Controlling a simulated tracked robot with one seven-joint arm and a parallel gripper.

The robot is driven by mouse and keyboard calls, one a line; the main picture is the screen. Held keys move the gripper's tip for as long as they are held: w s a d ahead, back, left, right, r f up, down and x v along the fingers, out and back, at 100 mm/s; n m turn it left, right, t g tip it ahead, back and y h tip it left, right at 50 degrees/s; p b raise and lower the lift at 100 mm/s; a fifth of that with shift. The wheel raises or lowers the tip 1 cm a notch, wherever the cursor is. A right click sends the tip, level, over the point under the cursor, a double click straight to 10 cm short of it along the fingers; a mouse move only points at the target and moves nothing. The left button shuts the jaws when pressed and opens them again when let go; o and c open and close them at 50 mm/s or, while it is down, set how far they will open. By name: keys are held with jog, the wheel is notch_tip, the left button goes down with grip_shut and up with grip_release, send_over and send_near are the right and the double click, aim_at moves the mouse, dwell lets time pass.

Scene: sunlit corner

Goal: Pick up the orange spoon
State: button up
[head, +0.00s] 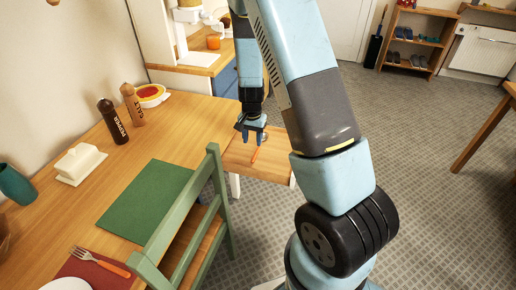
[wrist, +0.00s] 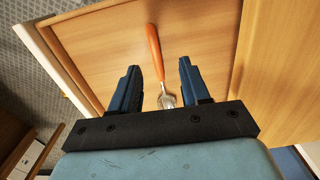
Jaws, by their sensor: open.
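The orange spoon (wrist: 154,50) lies on a small wooden surface (wrist: 105,45); in the wrist view its handle points away and its metal bowl is nearer my gripper. In the head view a thin orange part of the spoon (head: 256,154) shows just below the fingers. My gripper (wrist: 159,65) is open and empty, with its two blue fingers on either side of the spoon in the wrist view. In the head view my gripper (head: 251,138) hangs over that surface. I cannot tell the exact height of the fingers above the spoon.
The larger table (head: 185,130) stands to the left, with a green mat (head: 148,200), pepper (head: 113,121) and salt (head: 132,103) mills, and a white butter dish (head: 80,163). A green chair (head: 190,235) stands close by in front. The tiled floor to the right is open.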

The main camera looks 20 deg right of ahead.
aim_at(255, 156)
jog(key=shift+f, duration=0.95)
jog(key=f, duration=0.3)
jog(key=shift+s+d+f, duration=0.25)
jog(key=shift+d+f, duration=0.1)
jog(key=shift+f, duration=0.75)
jog(key=shift+c, duration=0.4)
grip_shut()
